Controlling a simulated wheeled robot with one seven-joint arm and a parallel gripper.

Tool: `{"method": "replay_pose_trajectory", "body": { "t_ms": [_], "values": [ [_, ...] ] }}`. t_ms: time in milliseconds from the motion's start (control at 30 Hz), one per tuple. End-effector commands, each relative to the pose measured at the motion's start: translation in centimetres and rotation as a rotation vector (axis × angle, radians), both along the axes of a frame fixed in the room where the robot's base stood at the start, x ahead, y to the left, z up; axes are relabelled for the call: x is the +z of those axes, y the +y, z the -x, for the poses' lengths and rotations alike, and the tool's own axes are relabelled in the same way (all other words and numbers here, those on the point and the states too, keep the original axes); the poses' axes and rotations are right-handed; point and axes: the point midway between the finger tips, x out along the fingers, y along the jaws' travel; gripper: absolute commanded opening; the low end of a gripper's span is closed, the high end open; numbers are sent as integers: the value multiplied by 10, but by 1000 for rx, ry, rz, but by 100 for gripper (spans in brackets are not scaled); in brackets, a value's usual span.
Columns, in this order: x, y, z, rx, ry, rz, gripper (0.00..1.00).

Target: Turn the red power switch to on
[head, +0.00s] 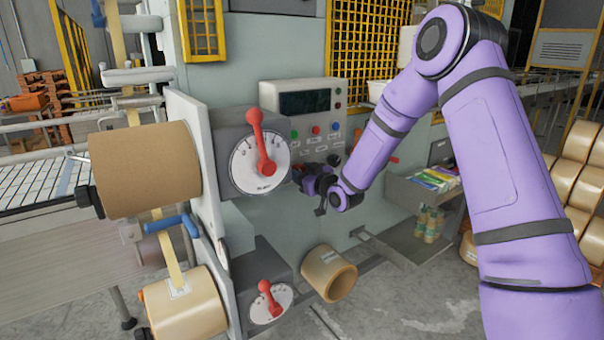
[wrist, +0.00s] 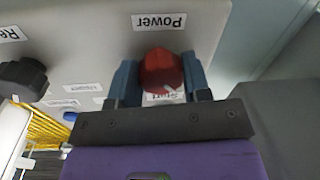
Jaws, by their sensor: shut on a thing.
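The red power switch (wrist: 161,72) is a rounded red knob on the grey panel face, under an upside-down "Power" label (wrist: 159,21) in the wrist view. My gripper (wrist: 160,80) has one blue-grey finger on each side of the knob and is shut on it. A small pale mark shows on the knob's near edge; which setting it points to I cannot tell. In the head view my gripper (head: 308,175) reaches the lower part of the control panel (head: 338,152), and the wrist and fingers mostly hide the switch.
A black knob (wrist: 22,78) and a blue button (wrist: 70,116) sit beside the switch. The panel carries a dark screen (head: 305,103) and coloured buttons above. A large dial with a red lever (head: 261,140) and a brown roll (head: 146,170) stand left. A shelf (head: 418,192) is right.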

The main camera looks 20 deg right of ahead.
Motion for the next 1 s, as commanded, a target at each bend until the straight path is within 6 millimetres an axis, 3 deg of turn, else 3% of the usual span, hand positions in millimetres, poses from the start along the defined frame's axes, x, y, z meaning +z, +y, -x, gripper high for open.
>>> {"method": "replay_pose_trajectory", "body": {
  "t_ms": [267, 1000],
  "values": [
    [-1, 0, 0, 0, 51, -151, 20],
    [-2, 1, 1, -2, 265, -814, 20]
  ]
}}
